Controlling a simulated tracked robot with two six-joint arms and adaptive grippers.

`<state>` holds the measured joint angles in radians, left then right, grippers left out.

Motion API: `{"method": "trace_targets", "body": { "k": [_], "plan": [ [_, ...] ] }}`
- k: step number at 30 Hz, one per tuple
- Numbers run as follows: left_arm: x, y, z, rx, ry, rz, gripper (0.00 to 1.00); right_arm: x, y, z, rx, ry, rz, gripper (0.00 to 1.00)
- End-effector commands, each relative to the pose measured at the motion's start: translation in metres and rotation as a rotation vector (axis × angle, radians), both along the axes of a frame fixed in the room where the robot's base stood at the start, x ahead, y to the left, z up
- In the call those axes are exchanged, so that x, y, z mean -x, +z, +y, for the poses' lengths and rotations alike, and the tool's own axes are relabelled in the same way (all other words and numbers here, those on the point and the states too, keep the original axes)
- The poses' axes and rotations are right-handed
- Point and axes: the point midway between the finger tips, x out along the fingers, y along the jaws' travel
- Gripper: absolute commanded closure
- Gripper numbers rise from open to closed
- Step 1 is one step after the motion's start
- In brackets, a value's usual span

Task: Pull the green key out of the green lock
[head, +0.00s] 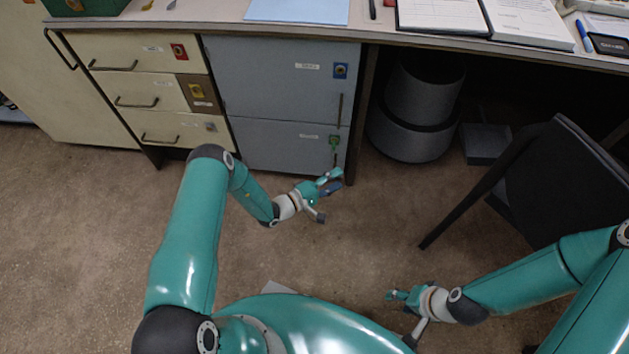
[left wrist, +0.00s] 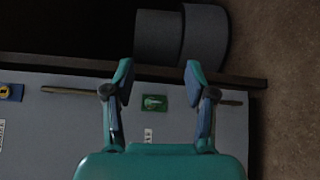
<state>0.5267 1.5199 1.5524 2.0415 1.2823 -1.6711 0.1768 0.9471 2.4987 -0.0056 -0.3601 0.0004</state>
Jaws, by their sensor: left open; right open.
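The green lock (head: 334,140) is on the lower grey door, near its right edge, with the green key (head: 334,149) at it. In the left wrist view the green lock (left wrist: 154,107) is a small green plate, and the pale green key (left wrist: 154,101) shows on it, between my open fingers. My left gripper (head: 333,180) is open and empty, in front of and below the lock in the head view, apart from the key; it also shows in the left wrist view (left wrist: 158,70). My right gripper (head: 393,297) is open and empty, low over the floor.
A blue lock (head: 340,71) is on the upper grey door; red (head: 179,51), yellow (head: 196,91) and grey locks are on the drawers to the left. A door handle (head: 336,160) is just below the green lock. A black chair (head: 565,180) stands at the right.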

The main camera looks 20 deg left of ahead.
Motion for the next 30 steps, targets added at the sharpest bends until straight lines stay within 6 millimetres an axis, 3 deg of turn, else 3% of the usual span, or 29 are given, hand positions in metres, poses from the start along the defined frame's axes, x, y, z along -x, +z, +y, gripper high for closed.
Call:
{"method": "trace_targets", "body": {
  "k": [1,3,6,9,17,30],
  "plan": [
    [-0.011,-0.018,0.021,-0.021,0.093,-0.060,0.44,0.000,-0.018,0.000,0.000,0.000,0.000,0.53],
    [-0.022,-0.022,0.045,-0.053,0.196,-0.127,0.44,0.000,-0.025,0.000,0.000,0.000,0.000,0.53],
    [-0.029,-0.025,0.068,-0.088,0.292,-0.186,0.44,0.000,-0.030,0.000,0.000,0.000,0.000,0.53],
    [-0.033,-0.024,0.077,-0.106,0.332,-0.209,0.44,0.000,-0.032,0.000,0.000,0.000,-0.001,0.53],
    [-0.051,-0.023,0.073,-0.108,0.334,-0.214,0.44,0.000,-0.041,0.000,0.000,0.000,-0.001,0.53],
    [-0.099,-0.019,0.059,-0.106,0.333,-0.213,0.44,0.000,-0.070,0.000,0.000,0.000,0.000,0.53]
  ]
}}
